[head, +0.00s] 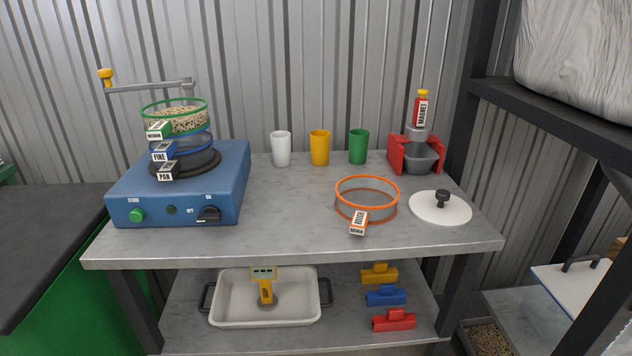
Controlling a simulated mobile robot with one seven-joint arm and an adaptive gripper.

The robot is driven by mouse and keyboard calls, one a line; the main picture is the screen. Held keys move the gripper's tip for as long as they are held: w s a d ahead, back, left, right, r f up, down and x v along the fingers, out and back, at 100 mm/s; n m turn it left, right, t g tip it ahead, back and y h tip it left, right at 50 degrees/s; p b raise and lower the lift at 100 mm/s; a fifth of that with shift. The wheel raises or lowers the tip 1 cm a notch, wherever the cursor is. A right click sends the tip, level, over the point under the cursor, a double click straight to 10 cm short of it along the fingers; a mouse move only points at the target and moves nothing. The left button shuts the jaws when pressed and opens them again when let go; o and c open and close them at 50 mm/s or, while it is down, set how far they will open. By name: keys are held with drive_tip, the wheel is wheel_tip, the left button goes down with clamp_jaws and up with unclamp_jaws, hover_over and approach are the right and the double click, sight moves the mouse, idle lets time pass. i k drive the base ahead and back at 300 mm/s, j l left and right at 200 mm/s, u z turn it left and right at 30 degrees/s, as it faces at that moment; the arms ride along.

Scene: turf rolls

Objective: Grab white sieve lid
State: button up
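The white sieve lid (425,209) lies flat on the right end of the grey tabletop. It is a round white disc with a black knob (442,197) standing up at its middle. An orange-rimmed sieve (367,184) sits just to its left, with a small gap between them, and a label block hangs on its front. The lid is uncovered and fully in view. My gripper does not show in the head view.
A blue shaker (180,190) with stacked sieves and a swing arm stands at the left. White, yellow and green cups (320,148) and a red-grey magnet stand (415,155) line the back. A tray (265,316) is on the lower shelf. Dark shelving (550,112) rises at the right.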

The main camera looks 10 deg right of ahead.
sight(440, 208)
drive_tip(key=z, duration=1)
